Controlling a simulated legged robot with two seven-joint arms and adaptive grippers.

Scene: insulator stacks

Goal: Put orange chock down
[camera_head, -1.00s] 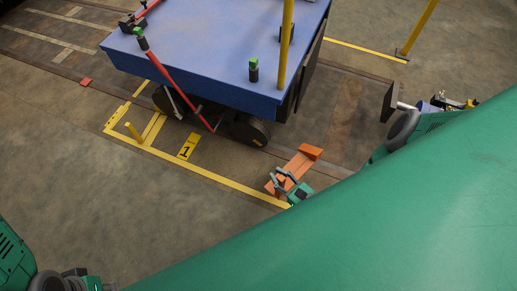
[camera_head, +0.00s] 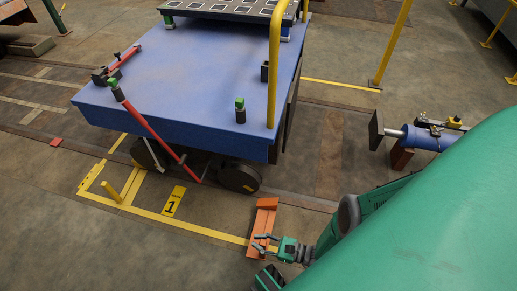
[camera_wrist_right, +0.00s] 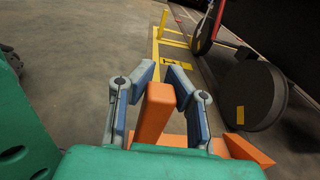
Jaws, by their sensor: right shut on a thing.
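The orange chock (camera_head: 265,221) is at the right end of the yellow floor line, to the right of and in front of the cart's near wheel (camera_head: 239,177). My right gripper (camera_head: 264,244) is shut on its near end. In the right wrist view the blue-padded fingers stand on either side of the chock's upright orange part (camera_wrist_right: 154,112). More of the chock shows low at the right, partly hidden by my gripper. I cannot tell whether the chock touches the floor. My left gripper is not in view.
The blue cart (camera_head: 185,70) stands on floor rails, with a red bar and a yellow handrail (camera_head: 275,70). A yellow plate marked 1 (camera_head: 173,201) and a short yellow post (camera_head: 111,191) are left of the chock. A blue cylindrical buffer (camera_head: 425,138) is at the right. Floor at lower left is clear.

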